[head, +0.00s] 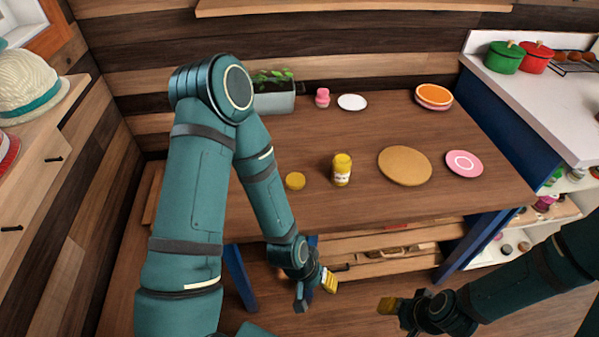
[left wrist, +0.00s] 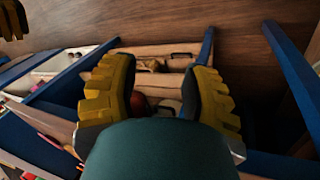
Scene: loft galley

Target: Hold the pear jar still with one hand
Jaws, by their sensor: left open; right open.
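A small yellow jar with a pale label (head: 342,170), which looks like the pear jar, stands upright on the wooden table (head: 320,135) near its front edge. A flat round yellow disc (head: 295,180), like a lid, lies to its left. My left gripper (head: 317,289) is open and empty, below and in front of the table edge, apart from the jar. Its two ridged yellow fingers stand wide apart in the left wrist view (left wrist: 160,88). My right gripper (head: 389,305) is open and empty, low in front of the table. The jar is not visible in the left wrist view.
A round tan board (head: 405,166) and a pink plate (head: 464,163) lie right of the jar. A planter (head: 272,97), a pink bottle (head: 322,98), a white plate (head: 352,102) and an orange plate (head: 434,93) are farther back. Table space around the jar is clear.

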